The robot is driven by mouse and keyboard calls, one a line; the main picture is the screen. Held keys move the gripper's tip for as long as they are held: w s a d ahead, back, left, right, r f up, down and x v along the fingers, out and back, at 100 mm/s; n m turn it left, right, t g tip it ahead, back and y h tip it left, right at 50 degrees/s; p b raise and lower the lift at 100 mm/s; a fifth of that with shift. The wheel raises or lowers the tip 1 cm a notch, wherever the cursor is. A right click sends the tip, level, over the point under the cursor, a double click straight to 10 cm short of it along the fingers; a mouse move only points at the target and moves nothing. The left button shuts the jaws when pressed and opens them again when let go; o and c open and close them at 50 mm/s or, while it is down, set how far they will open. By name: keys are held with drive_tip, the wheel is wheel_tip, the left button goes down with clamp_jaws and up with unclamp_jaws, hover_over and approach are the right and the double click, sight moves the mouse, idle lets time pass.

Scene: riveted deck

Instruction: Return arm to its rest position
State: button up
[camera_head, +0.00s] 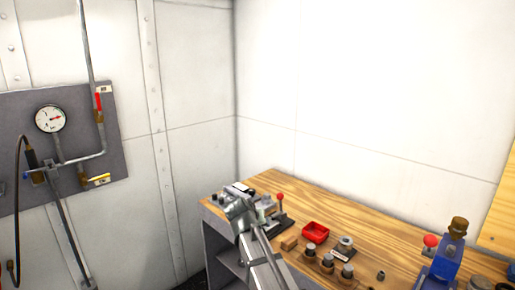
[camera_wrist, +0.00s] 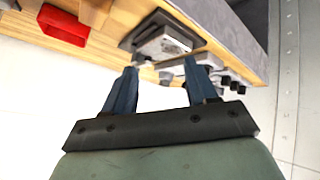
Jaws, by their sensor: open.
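My gripper (camera_wrist: 160,66) is open in the wrist view, with its two dark blue fingers apart and nothing between them. A grey device (camera_wrist: 165,42) on the wooden bench shows beyond the fingertips. In the head view my grey arm (camera_head: 260,250) reaches up from the bottom edge to the left end of the bench (camera_head: 345,205). Its end (camera_head: 238,212) overlaps the things at that corner, and the fingers cannot be made out there. I cannot tell from the head view how far it is above the bench.
A red tray (camera_head: 315,232), a red-knobbed lever (camera_head: 280,200) and several dark round fittings (camera_head: 327,262) stand on the bench right of my arm. A gauge panel (camera_head: 50,118) with pipes is on the left wall.

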drive_tip(key=s+d+f+n+g+y, duration=0.1)
drive_tip(key=s+d+f+g, duration=0.15)
drive_tip(key=s+f, duration=0.65)
drive_tip(key=s+d+f+g+y, duration=0.1)
drive_tip(key=s+f+g, duration=0.25)
drive_tip(key=f, duration=0.95)
drive_tip(key=s+d+f+n+g, duration=0.1)
drive_tip(key=s+d+f+g, duration=0.1)
drive_tip(key=s+f, duration=0.75)
drive_tip(key=s+d+f+m+g, duration=0.1)
drive_tip(key=s+d+f+g, duration=0.1)
drive_tip(key=s+d+f, duration=0.2)
drive_tip(key=s+d+f+m+g, duration=0.1)
drive_tip(key=s+d+f+g, duration=0.1)
drive_tip(key=s+f, duration=0.8)
drive_tip(key=s+d+f+m+g+y, duration=0.1)
drive_tip(key=s+d+f+g, duration=0.2)
drive_tip(key=s, duration=1.3)
wheel_tip(320, 180, down, 4)
drive_tip(key=d, duration=0.2)
drive_tip(key=shift+s+d+f, duration=0.2)
drive_tip(key=shift+s+d, duration=0.1)
drive_tip(key=shift+d, duration=0.05)
